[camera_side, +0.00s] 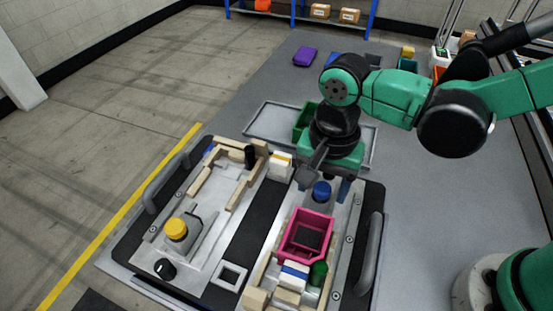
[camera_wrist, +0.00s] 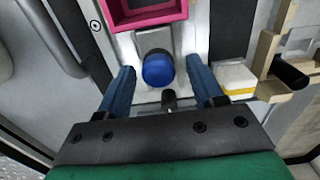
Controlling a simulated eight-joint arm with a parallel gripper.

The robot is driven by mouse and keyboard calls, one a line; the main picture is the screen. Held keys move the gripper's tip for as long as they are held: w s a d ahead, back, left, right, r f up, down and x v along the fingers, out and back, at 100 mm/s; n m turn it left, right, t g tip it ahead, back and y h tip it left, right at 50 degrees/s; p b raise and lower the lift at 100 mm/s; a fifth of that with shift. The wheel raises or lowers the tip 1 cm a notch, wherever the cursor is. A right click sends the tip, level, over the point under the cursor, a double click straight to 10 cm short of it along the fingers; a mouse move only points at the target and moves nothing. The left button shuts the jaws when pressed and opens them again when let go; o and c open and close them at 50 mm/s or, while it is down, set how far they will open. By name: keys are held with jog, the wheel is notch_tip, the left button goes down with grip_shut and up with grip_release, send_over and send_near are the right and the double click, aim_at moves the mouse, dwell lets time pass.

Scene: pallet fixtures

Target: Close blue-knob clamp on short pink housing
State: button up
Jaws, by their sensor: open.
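The blue-knob clamp (camera_side: 321,191) stands just behind the housing. In the wrist view the blue knob (camera_wrist: 158,69) lies between my two blue fingers, with clear space on both sides. The knob's block appears close to the housing wall; I cannot tell whether they touch. My gripper (camera_wrist: 160,88) is open and empty, above and behind the clamp in the side view.
A yellow-knob clamp (camera_side: 176,229) stands in the left-hand fixture. A white and yellow block (camera_side: 281,164) lies between the fixtures, left of my gripper. Grey handles (camera_side: 368,254) rise at the pallet's sides. A grey tray (camera_side: 262,123) with a green bin lies behind.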

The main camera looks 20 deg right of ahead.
jog(key=shift+r, duration=3.4)
jog(key=d+n+t, duration=0.6)
jog(key=d+n, duration=0.2)
jog(key=d, duration=0.7)
jog(key=shift+w+d+r+t, duration=0.2)
jog(key=shift+w+r+t, duration=0.2)
jog(key=shift+w+r, duration=0.05)
